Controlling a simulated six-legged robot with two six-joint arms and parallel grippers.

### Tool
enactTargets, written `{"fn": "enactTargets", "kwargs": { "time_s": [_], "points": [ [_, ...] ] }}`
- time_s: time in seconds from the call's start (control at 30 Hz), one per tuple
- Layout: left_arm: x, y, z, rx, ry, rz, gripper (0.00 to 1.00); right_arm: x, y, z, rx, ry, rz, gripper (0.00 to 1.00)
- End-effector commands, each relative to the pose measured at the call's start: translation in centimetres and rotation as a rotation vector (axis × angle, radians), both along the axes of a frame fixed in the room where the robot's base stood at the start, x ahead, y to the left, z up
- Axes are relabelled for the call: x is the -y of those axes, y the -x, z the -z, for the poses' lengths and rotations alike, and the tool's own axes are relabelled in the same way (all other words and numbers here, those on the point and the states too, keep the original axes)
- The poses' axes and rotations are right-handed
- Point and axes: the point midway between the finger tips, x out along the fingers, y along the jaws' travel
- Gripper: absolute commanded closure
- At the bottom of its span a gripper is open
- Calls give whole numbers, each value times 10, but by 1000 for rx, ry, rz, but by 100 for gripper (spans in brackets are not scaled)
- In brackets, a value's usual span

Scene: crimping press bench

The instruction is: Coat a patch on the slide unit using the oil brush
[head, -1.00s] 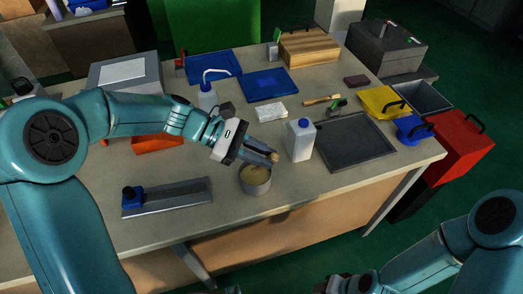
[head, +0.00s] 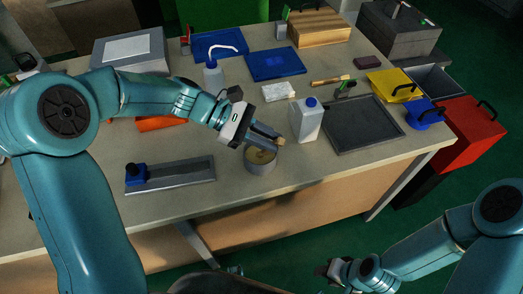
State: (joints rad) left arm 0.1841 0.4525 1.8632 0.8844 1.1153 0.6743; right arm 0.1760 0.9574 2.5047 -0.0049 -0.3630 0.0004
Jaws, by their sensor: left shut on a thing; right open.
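The slide unit (head: 185,173) is a grey metal rail with a blue block on its left end, lying at the front left of the bench. A round grey tin (head: 261,164) with a brownish inside stands to its right. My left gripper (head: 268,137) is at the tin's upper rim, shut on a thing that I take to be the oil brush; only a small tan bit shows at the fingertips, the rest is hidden. I cannot tell whether it touches the tin. My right gripper (head: 331,270) is open and low in front of the bench, away from everything.
A white bottle with a blue cap (head: 307,122) stands close right of the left gripper, beside a dark tray (head: 362,126). A spouted bottle (head: 213,76) stands behind the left wrist. Blue mats (head: 275,64) lie further back. Bench between slide unit and tin is clear.

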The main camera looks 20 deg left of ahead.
Motion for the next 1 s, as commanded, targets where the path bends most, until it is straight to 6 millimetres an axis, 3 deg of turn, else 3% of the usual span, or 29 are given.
{"fn": "enactTargets", "kwargs": {
  "time_s": [0.6, 1.0],
  "points": [
    [0, 0, -2, 0, 0, 0, 100, 0, 0, -2, 0, 0, 0, 57],
    [0, 0, -35, 1, 0, 0, 100, 0, 0, -33, 0, 0, 0, 57]
  ]
}}
